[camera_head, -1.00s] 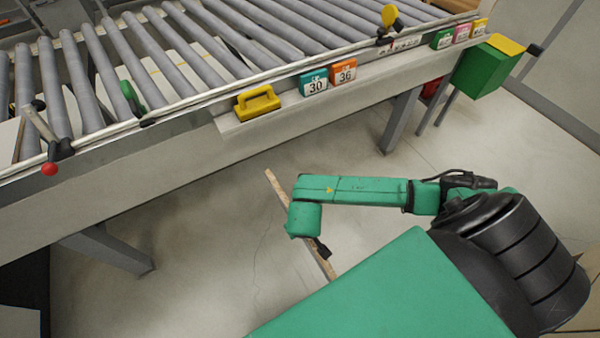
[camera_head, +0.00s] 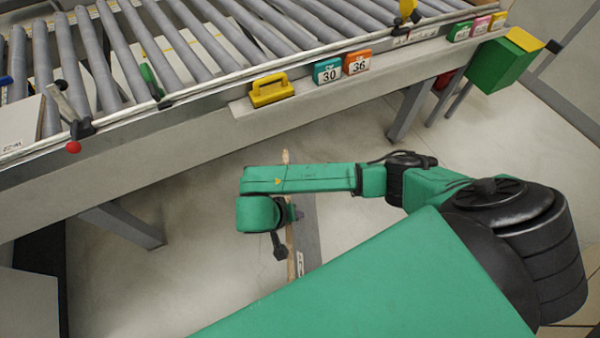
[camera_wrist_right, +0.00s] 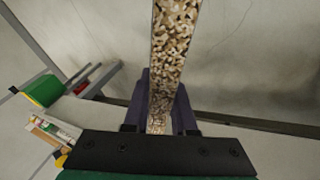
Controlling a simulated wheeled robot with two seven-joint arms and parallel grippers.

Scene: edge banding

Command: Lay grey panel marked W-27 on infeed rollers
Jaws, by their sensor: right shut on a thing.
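My right gripper (camera_head: 291,213) is shut on a panel, held on edge below the roller conveyor, in front of its side beam. The panel's grey face (camera_head: 308,232) shows narrowly beside its raw chipboard edge, with a small white label low down that is too small to read. In the right wrist view the speckled chipboard edge of the panel (camera_wrist_right: 173,45) runs up between the dark fingers (camera_wrist_right: 160,108). The infeed rollers (camera_head: 150,50) cross the top of the head view. My own green body hides the panel's near end. My left gripper is out of view.
A pale panel (camera_head: 22,128) with a label lies at the rollers' left end, near a red-knobbed clamp (camera_head: 74,146). A yellow handled block (camera_head: 270,90) and number tags 30 (camera_head: 327,71) and 36 (camera_head: 357,63) sit along the side ledge. A green bin (camera_head: 500,65) stands right.

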